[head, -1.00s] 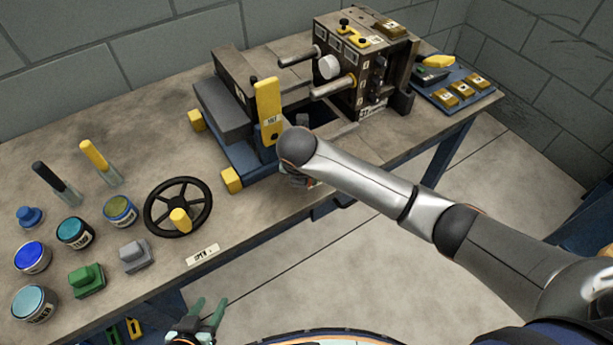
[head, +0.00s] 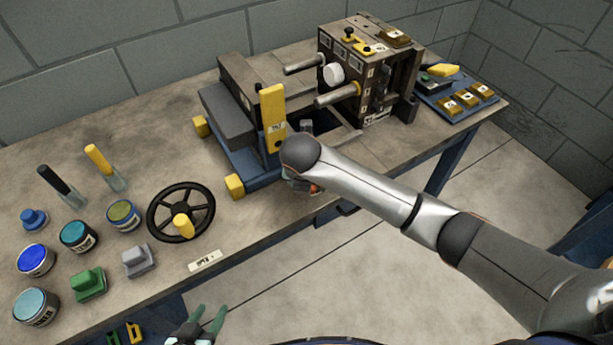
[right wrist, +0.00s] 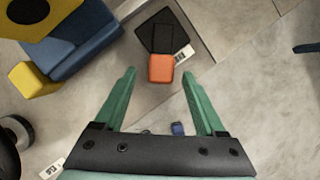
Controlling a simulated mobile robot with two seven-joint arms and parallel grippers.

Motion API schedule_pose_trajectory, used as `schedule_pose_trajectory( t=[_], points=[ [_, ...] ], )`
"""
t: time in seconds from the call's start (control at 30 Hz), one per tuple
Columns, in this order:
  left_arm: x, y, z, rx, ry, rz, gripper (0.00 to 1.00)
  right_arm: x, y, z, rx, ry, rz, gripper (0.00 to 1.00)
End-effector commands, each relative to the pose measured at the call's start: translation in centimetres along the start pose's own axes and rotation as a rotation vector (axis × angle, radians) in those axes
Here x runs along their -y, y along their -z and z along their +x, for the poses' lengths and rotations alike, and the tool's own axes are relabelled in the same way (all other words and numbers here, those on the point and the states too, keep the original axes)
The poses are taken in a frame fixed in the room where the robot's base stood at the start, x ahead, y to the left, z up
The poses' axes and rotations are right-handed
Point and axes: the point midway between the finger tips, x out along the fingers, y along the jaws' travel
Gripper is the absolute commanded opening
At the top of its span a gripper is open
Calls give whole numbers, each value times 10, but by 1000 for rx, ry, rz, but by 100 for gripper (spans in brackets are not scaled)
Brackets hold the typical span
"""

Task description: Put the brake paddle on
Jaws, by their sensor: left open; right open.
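In the right wrist view an orange block (right wrist: 161,68) sits on the end of a dark plate (right wrist: 160,36), with a small white label (right wrist: 183,54) beside it; this looks like the brake paddle. My right gripper (right wrist: 158,74) is open, its green fingertips to either side of the orange block in the picture. I cannot tell how far above it they are. In the head view my right wrist hides most of this spot at the bench's front edge; a little orange (head: 314,188) shows. My left gripper (head: 207,320) is open and empty at the bottom, in front of the bench.
A tall yellow lever (head: 273,112) stands on the blue-framed machine just behind my right wrist. A black handwheel (head: 155,208), several paint tins (head: 35,260) and two upright handles (head: 100,160) are on the left. A mould block (head: 350,75) stands at the back.

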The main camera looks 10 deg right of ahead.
Motion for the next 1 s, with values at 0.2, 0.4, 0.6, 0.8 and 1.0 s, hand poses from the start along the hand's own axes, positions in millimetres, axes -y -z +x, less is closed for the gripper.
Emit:
schedule_pose_trajectory(
  t=[0.2, 0.4, 0.6, 0.8, 1.0],
  points=[
    [0, 3, -2, -4, 1, 0, 50, -1, -2, -43, 4, -5, -1, 72],
    [2, 2, -3, -1, 5, 0, 50, -1, -1, -85, 4, -4, 0, 72],
    [3, -1, -3, 4, 7, 0, 50, -1, 0, -112, 1, -3, 0, 72],
    [3, -2, -4, 6, 7, -1, 50, 0, 0, -119, 1, -1, 0, 72],
    [3, -2, -4, 5, 7, -1, 50, 0, 0, -118, 1, -1, 0, 72]
  ],
)
